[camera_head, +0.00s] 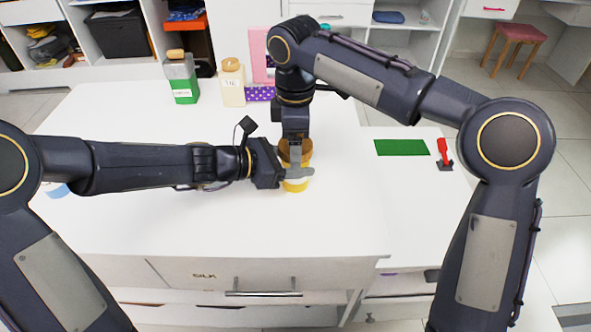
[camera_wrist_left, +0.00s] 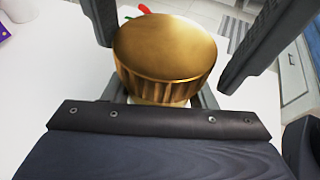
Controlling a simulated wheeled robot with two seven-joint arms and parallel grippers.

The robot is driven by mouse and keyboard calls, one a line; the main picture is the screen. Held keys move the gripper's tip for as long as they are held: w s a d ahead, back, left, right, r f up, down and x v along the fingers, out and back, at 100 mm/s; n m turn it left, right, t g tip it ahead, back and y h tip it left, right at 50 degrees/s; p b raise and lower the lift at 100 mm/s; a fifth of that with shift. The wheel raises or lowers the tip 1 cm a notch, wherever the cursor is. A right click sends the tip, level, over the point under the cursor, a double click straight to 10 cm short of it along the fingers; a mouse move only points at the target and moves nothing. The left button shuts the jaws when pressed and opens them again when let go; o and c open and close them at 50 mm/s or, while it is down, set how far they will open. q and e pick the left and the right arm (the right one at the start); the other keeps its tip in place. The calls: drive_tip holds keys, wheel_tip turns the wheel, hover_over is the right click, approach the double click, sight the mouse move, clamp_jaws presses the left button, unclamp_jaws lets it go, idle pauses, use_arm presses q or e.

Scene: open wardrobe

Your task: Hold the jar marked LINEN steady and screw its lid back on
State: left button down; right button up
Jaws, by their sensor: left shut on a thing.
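A yellow jar (camera_head: 296,186) with a pale band stands on the white tabletop at centre. Its wide gold-brown lid (camera_head: 294,147) sits on top of it and fills the middle of the left wrist view (camera_wrist_left: 165,50). I cannot tell how far it is threaded. The LINEN marking is not readable. My left gripper (camera_head: 292,174) is shut on the jar's body, below the lid. My right gripper (camera_head: 294,138) comes down from above at the lid. In the left wrist view its dark fingers (camera_wrist_left: 172,50) stand apart on either side of the lid, with no clear contact.
A green bottle (camera_head: 183,92), a cream jar with a cork-coloured lid (camera_head: 232,88), a pink box (camera_head: 259,50) and a purple dotted box (camera_head: 260,94) stand behind. A green mat (camera_head: 401,147) and a red-handled item (camera_head: 443,152) lie right. The front tabletop is clear.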

drive_tip(key=c, duration=0.9)
drive_tip(key=shift+m, duration=0.9)
drive_tip(key=o, duration=1.2)
drive_tip(key=shift+c, duration=0.2)
drive_tip(key=shift+r, duration=0.1)
wheel_tip(320, 180, up, 12)
use_arm(q)
drive_tip(key=c, duration=0.5)
unclamp_jaws()
